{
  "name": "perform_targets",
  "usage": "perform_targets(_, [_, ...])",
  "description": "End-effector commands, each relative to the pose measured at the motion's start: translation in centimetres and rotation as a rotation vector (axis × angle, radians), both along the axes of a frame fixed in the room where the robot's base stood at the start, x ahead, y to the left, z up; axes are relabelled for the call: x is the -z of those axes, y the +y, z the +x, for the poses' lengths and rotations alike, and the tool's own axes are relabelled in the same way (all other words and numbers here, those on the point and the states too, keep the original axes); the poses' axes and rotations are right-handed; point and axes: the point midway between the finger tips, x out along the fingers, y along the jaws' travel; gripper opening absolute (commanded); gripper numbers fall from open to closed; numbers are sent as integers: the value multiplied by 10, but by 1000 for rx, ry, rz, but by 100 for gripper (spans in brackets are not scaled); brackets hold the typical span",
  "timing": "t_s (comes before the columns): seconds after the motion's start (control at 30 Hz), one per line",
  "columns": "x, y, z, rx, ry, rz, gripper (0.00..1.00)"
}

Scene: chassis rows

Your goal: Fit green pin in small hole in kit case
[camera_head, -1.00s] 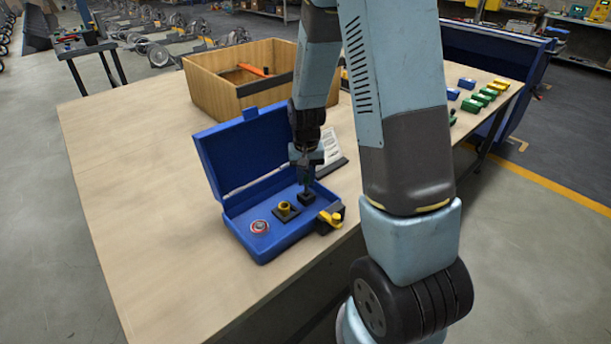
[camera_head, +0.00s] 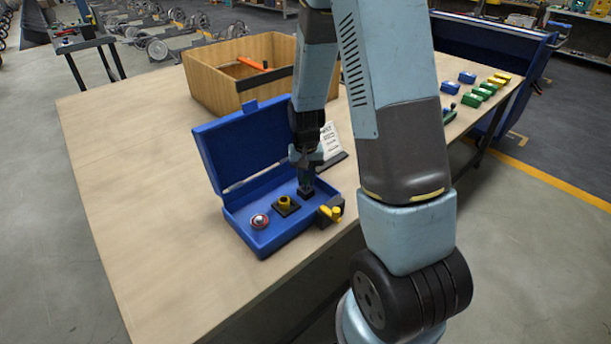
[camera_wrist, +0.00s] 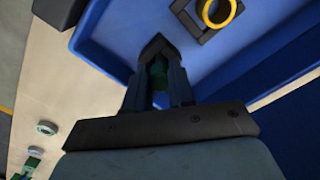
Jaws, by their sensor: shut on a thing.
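The open blue kit case (camera_head: 236,226) stands on the table with its lid (camera_head: 240,150) tilted back. It also shows in the wrist view (camera_wrist: 106,40). My gripper (camera_head: 306,184) points down into its right part. In the wrist view my gripper (camera_wrist: 160,95) is shut on the green pin (camera_wrist: 158,74), seen between the fingers. The pin's lower end is at a small black block (camera_wrist: 157,47); I cannot tell how deep it sits. That block also shows in the head view (camera_head: 306,194). A yellow ring piece in a black square holder (camera_head: 286,205) is beside it.
A round red and silver piece (camera_head: 260,221) lies at the case's left. A yellow and black clamp (camera_head: 331,213) is at its right front corner. A wooden box (camera_head: 215,86) and a white card (camera_head: 330,142) stand behind. Coloured blocks (camera_head: 483,92) lie at the far right.

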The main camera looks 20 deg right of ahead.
Motion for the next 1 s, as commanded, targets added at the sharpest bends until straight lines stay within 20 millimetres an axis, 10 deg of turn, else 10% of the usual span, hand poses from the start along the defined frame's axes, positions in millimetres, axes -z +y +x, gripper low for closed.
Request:
perform_targets(0.2, [6, 0, 0, 0, 0, 0, 0])
perform_targets(0.23, [5, 0, 0, 0, 0, 0, 26])
perform_targets(0.5, [5, 0, 0, 0, 0, 0, 52])
perform_targets(1.0, [-13, 0, 1, 0, -3, 0, 53])
